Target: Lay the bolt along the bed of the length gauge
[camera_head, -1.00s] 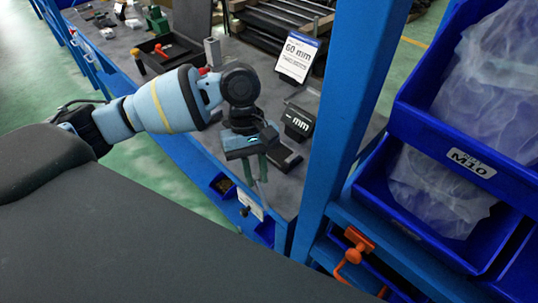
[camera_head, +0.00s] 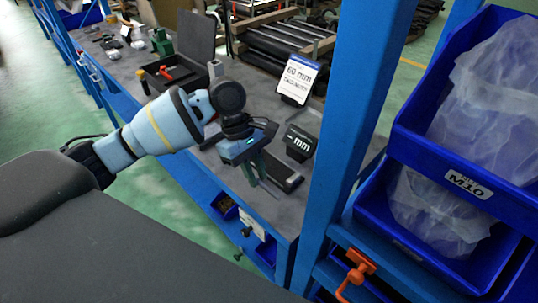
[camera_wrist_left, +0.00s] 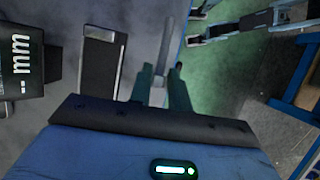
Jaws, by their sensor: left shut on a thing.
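My left gripper (camera_head: 260,180) is above the front edge of the bench, just left of the length gauge's bed. Its fingers are shut on the bolt, whose grey shank (camera_wrist_left: 166,45) shows between and beyond the fingertips in the left wrist view. My right gripper is not in view.
A "60 mm" card (camera_head: 299,78) stands behind the gauge. A blue post (camera_head: 352,130) rises close to the right, with blue M10 bins (camera_head: 455,165) beyond. A black tray with a red item (camera_head: 175,75) sits farther back. Small bins hang below the bench edge.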

